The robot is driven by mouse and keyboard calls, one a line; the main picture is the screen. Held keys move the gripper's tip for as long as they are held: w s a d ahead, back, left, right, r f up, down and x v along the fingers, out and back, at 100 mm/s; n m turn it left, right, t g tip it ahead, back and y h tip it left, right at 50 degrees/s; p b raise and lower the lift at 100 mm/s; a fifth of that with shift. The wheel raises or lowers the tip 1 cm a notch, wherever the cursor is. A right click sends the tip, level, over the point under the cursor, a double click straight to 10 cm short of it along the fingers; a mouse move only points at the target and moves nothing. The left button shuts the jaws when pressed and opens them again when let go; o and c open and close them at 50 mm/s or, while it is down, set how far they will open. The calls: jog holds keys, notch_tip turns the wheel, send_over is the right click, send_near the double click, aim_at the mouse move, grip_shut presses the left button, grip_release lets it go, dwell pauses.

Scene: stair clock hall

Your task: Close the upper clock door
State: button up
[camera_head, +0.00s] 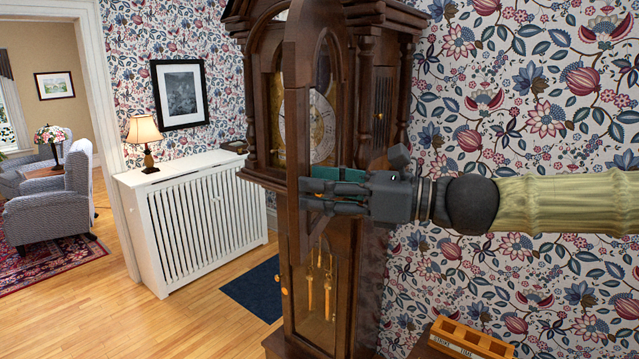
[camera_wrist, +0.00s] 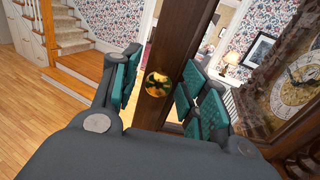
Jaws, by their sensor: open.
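The upper clock door (camera_head: 298,110) is a dark wooden frame with an arched opening, and it stands open, swung out from the tall clock (camera_head: 385,100). The clock dial (camera_head: 323,125) shows behind it in the head view and at the right of the wrist view (camera_wrist: 298,88). My gripper (camera_head: 318,183) is open at the lower part of the door. In the wrist view its teal pads stand on either side of the door's upright (camera_wrist: 183,75), with a round brass knob (camera_wrist: 158,84) between them. I cannot tell whether the pads touch the wood.
The clock's lower door (camera_head: 315,290) looks closed, with brass weights behind its glass. A wooden tray marked STRIKE and TIME (camera_head: 468,342) is at the lower right. A white radiator cover (camera_head: 200,225) with a lamp (camera_head: 145,140) stands left. Open wooden floor (camera_wrist: 40,125) and stairs (camera_wrist: 85,62) show beyond.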

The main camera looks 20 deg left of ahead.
jog(key=shift+a, duration=0.1)
grip_shut()
jog(key=shift+a+f+b, duration=0.1)
jog(key=shift+b, duration=0.35)
